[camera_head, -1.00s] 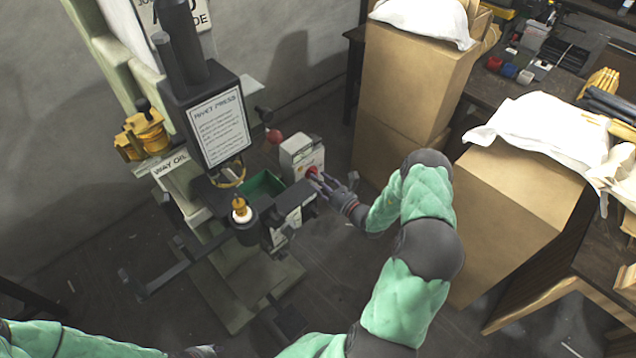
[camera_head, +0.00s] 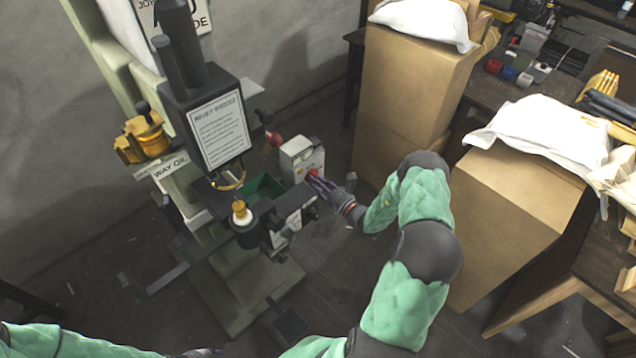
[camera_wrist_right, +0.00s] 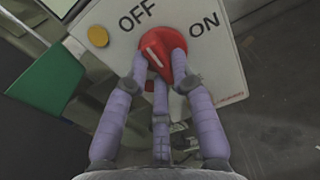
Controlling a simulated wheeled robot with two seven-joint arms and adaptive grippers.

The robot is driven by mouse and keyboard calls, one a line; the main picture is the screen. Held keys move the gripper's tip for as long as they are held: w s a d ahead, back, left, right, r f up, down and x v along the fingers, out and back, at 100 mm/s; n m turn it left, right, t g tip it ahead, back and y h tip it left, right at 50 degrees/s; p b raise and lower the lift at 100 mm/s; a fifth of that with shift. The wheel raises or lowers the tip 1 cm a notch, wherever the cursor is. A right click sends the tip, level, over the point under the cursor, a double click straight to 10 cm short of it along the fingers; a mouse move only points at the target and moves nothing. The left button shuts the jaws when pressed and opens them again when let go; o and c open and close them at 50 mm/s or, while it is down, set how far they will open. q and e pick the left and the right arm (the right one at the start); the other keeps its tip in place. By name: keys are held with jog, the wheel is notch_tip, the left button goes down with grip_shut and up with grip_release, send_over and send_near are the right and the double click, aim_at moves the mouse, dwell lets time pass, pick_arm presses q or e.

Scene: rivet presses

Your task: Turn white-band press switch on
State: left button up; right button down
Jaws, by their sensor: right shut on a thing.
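The rivet press (camera_head: 218,128) stands left of centre in the head view, with a white ring (camera_head: 240,216) under an orange cap at its front. Its pale switch box (camera_head: 302,155) is on its right side. The red switch knob (camera_head: 312,172) is on the box's face. My right gripper (camera_head: 316,179) is shut on it. In the right wrist view the fingers press on both sides of the red knob (camera_wrist_right: 165,62), below the OFF and ON labels. Its white mark slants up and left, nearer OFF than ON. My left sleeve shows at the lower left; the left fingers are not visible.
A yellow button (camera_wrist_right: 98,35) sits left of OFF. A green bin (camera_head: 262,188) is in the press beside the switch box. Tall cardboard boxes (camera_head: 405,95) stand behind and right of my right arm. A dark workbench (camera_head: 480,85) is at the upper right.

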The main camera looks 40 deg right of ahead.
jog(key=m+p, duration=0.2)
jog(key=m, duration=0.3)
jog(key=m+p, duration=0.3)
jog(key=m, duration=0.3)
jog(key=m+p, duration=0.3)
jog(key=m, duration=0.3)
jog(key=shift+d+r, duration=0.15)
jog(key=shift+r, duration=0.25)
jog(key=shift+m, duration=0.4)
jog(key=c, duration=1)
grip_release()
jog(key=shift+c, duration=0.2)
jog(key=shift+s, duration=0.1)
jog(key=s+d, duration=0.1)
jog(key=s, duration=1)
jog(key=shift+s, duration=0.4)
